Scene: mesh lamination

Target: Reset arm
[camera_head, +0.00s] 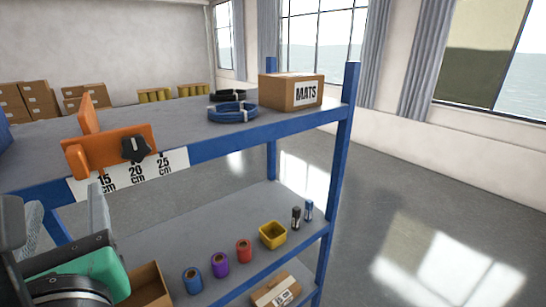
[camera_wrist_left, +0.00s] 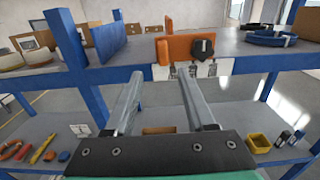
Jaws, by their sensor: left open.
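My left gripper (camera_wrist_left: 158,100) is open and empty. Its two grey fingers stand apart in front of the blue shelf rack. In the head view my left gripper (camera_head: 72,215) shows at the lower left, partly cut off by the frame edge. An orange stop with a black knob (camera_head: 135,149) sits on the rack's upper shelf edge, above a ruler label (camera_head: 148,170) marked 15, 20 and 25 cm. The stop also shows in the left wrist view (camera_wrist_left: 180,50), beyond the fingertips. My right gripper is in neither view.
The upper shelf (camera_head: 190,118) carries blue cable coils (camera_head: 232,112) and a MATS box (camera_head: 291,92). The lower shelf holds several coloured rolls, a yellow bin (camera_head: 272,235) and cardboard boxes. A blue post (camera_head: 338,170) stands at the rack's right end. The floor to the right is clear.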

